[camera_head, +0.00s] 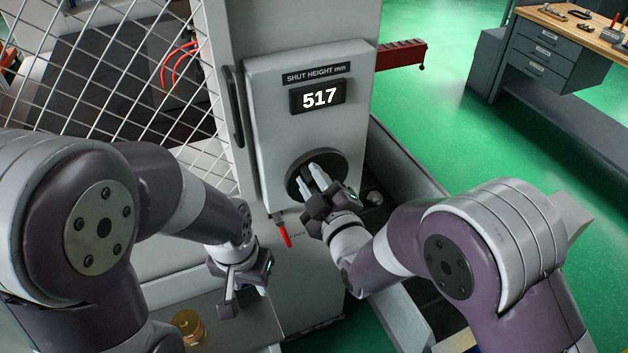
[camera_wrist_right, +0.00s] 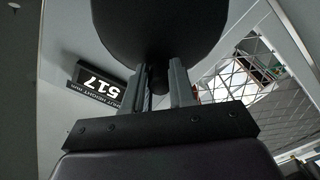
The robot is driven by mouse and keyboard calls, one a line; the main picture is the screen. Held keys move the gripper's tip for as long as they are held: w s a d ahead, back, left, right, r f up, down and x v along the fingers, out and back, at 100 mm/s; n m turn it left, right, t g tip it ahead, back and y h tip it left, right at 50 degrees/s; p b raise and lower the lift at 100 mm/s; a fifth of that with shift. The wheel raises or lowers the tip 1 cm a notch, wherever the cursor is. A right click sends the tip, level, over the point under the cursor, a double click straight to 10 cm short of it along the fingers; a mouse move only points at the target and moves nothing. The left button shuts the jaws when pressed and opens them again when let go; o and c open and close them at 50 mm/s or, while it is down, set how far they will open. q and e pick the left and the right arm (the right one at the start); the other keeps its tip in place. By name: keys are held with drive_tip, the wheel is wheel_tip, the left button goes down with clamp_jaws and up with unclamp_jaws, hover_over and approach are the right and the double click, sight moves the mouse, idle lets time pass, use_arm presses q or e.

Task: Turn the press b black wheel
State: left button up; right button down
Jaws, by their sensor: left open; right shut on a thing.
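The black wheel (camera_head: 296,184) is on the front of the grey press panel (camera_head: 268,130), below a display (camera_head: 318,96) reading 517 under the label "SHUT HEIGHT mm". My right gripper (camera_head: 318,174) is at the wheel, its fingers shut on the wheel's handle. In the right wrist view the wheel (camera_wrist_right: 160,30) fills the top, and the dark handle (camera_wrist_right: 160,78) shows between the fingers; the display (camera_wrist_right: 98,84) appears upside down. My left gripper (camera_head: 245,296) hangs low, left of the press front, open and apart from the wheel.
A red-handled lever (camera_head: 284,234) sits just below the panel. A wire mesh guard (camera_head: 110,90) stands at the left. A brass-coloured cylinder (camera_head: 187,324) is low near my left gripper. A red bar (camera_head: 400,55) juts out right of the press. A workbench (camera_head: 560,45) stands back right.

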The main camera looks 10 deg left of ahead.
drive_tip(key=c, duration=0.9)
unclamp_jaws()
drive_tip(key=shift+s, duration=0.1)
drive_tip(key=shift+s+d+f, duration=0.1)
drive_tip(key=shift+s+d, duration=0.15)
drive_tip(key=shift+s, duration=0.05)
drive_tip(key=b+v, duration=0.3)
drive_tip(key=v, duration=0.8)
drive_tip(key=shift+s+d, duration=0.2)
drive_tip(key=shift+s, duration=0.15)
